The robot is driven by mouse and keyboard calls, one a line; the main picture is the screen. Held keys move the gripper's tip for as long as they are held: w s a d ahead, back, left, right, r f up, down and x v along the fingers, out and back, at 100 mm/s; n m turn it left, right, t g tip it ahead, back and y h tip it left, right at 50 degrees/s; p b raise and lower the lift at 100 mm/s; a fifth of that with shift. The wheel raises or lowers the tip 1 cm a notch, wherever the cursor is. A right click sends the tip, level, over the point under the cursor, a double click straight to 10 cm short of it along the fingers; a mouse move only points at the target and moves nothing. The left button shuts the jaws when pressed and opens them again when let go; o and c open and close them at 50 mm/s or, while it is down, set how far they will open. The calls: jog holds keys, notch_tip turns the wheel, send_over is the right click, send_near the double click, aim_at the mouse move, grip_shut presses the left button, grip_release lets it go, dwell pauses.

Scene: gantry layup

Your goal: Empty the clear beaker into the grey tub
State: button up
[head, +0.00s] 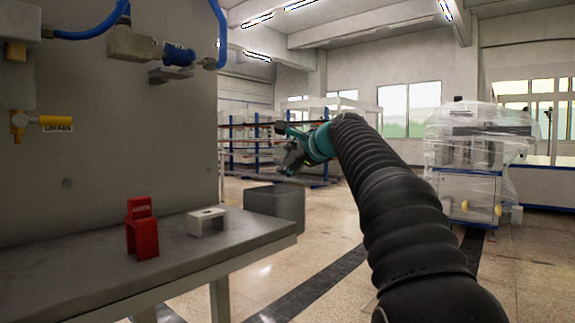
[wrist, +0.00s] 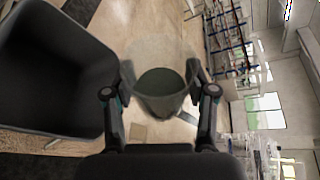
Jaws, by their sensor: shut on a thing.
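My gripper (head: 300,152) is held out in the air, above and a little right of the grey tub (head: 274,207) in the head view. In the wrist view my gripper (wrist: 160,76) has its two fingers on either side of the clear beaker (wrist: 160,102) and is shut on it. The beaker is see-through, with a dark grey mass inside; its exact tilt is hard to tell. The beaker is too faint to make out surely in the head view. The tub (wrist: 55,65) fills the left of the wrist view, its dark inside showing, apart from the beaker.
A grey bench (head: 185,250) at left carries a red bracket (head: 142,235) and a pale block (head: 207,221). A grey panel (head: 120,130) with a yellow drain valve (head: 40,123) rises behind it. A wrapped machine (head: 475,160) stands at right. Floor between is clear.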

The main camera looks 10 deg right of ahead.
jog(key=shift+f+b, duration=0.25)
jog(key=shift+b, duration=0.25)
jog(key=n+b, duration=0.1)
jog(key=n+t+b, duration=0.1)
jog(key=b, duration=0.1)
jog(key=shift+s+a+n+h, duration=0.2)
jog(key=shift+a+n+h, duration=0.1)
jog(key=shift+n, duration=0.1)
jog(key=shift+s+a+r+n+t, duration=0.2)
jog(key=shift+n+t, duration=0.25)
jog(key=shift+n, duration=0.3)
jog(key=shift+s+a+r+n+t, duration=0.1)
jog(key=shift+r+n+t, duration=0.1)
jog(key=shift+n+t, duration=0.35)
jog(key=shift+s+a+r+n+t, duration=0.1)
jog(key=shift+a+r+n+t, duration=0.15)
jog(key=shift+n, duration=0.65)
jog(key=shift+d, duration=0.1)
